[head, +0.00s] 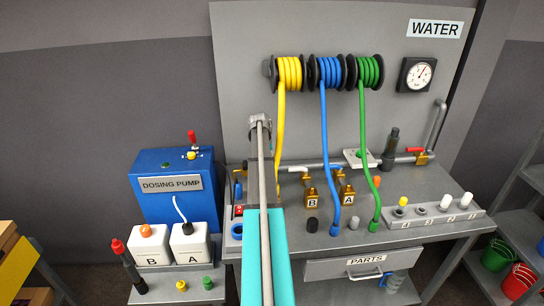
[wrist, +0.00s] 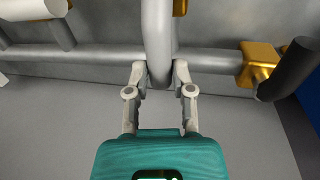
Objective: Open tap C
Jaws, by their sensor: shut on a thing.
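My gripper (wrist: 160,76) is shut on a thick grey bar (wrist: 157,35) in the wrist view. The bar comes down from the top edge and ends rounded between the fingers, in front of a horizontal grey pipe (wrist: 95,57). I cannot tell whether it is a tap's handle. A brass fitting with a dark handle (wrist: 258,64) sits on the pipe to the right. In the head view, brass taps B (head: 311,190) and A (head: 347,188) stand on the bench. No label C is readable; my arm covers the bench left of tap B and hides my gripper.
A blue dosing pump (head: 165,165) stands left of my arm, above white canisters B (head: 148,246) and A (head: 189,243). Yellow (head: 279,140), blue (head: 324,140) and green (head: 362,140) hoses hang from reels. A rack of caps (head: 428,217) lies at the right.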

